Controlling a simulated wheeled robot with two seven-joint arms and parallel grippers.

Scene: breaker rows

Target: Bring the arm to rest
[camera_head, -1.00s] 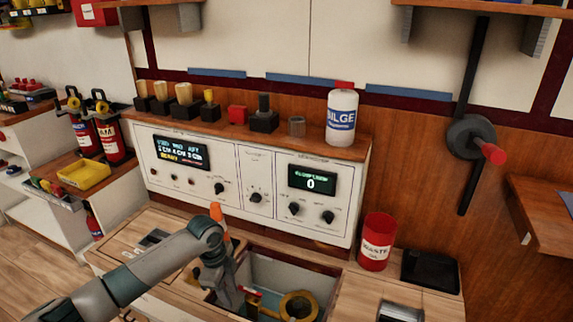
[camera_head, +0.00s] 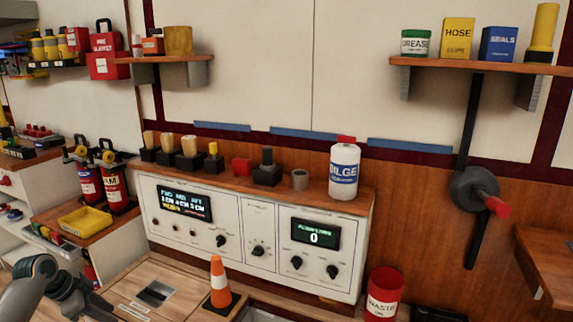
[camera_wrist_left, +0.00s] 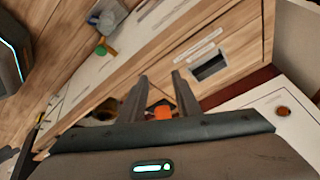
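My left arm (camera_head: 60,285) is folded at the lower left of the head view, and its gripper is outside that view. In the left wrist view, the left gripper (camera_wrist_left: 158,80) shows two dark fingers standing apart with a clear gap. Nothing is held between the fingertips. A small orange shape (camera_wrist_left: 162,112) shows between the finger bases, and I cannot tell what it is. My right arm and gripper are not in view.
An orange-and-white cone (camera_head: 219,282) stands on the wooden counter before the control panel (camera_head: 262,240). A recessed plate (camera_head: 154,293) lies left of it. A red waste bin (camera_head: 383,293) stands right. The BILGE bottle (camera_head: 344,170) stands on the panel's top ledge.

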